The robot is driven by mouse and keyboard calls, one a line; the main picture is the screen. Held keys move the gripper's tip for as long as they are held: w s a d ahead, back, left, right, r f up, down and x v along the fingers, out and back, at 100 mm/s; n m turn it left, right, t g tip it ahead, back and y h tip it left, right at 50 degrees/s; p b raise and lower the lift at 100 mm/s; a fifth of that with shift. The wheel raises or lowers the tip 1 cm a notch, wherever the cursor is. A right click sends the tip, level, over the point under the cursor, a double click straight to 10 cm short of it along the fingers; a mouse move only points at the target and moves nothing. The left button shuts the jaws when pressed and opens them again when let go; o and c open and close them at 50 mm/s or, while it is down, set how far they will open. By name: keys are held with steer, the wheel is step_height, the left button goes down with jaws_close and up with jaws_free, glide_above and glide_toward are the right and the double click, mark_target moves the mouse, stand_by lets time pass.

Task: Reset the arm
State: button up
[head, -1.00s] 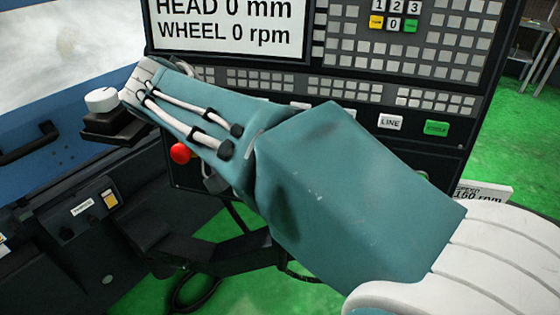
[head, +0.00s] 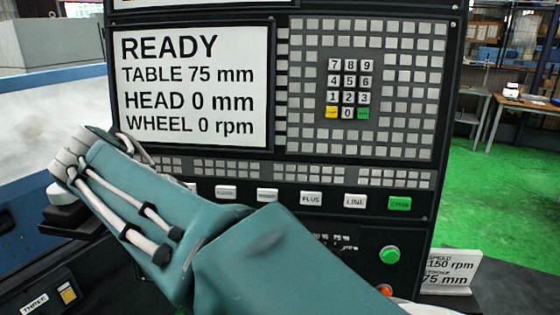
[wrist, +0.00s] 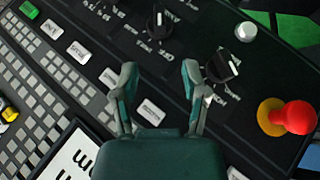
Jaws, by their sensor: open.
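My arm in its teal sleeve (head: 230,250) reaches from the bottom right up to the left across the front of the control panel (head: 437,100) in the head view. Its jaws are hidden there. In the wrist view my gripper (wrist: 158,72) is open, with its two fingers apart and nothing between them. It faces the panel's lower part, among a row of white keys (wrist: 78,52) and black rotary knobs (wrist: 222,66). I cannot tell how far the fingertips are from the panel.
The screen (head: 195,85) reads READY, TABLE 75 mm, HEAD 0 mm, WHEEL 0 rpm. A red mushroom button (wrist: 295,117) sticks out at the wrist view's right. A white sign (head: 450,272) stands right of the panel.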

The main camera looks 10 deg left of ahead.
steer(key=d+f+g+y, duration=0.2)
steer(key=d+f+y, duration=0.15)
steer(key=d, duration=1.55)
steer(key=s+d+f+m+t+y, duration=0.2)
steer(key=s+d+f+m+y, duration=0.1)
steer(key=s+d+f, duration=0.6)
steer(key=d+f, duration=0.1)
steer(key=d, duration=0.2)
steer(key=shift+s+f+t, duration=0.2)
steer(key=shift+s+t, duration=0.1)
steer(key=shift+s, duration=0.1)
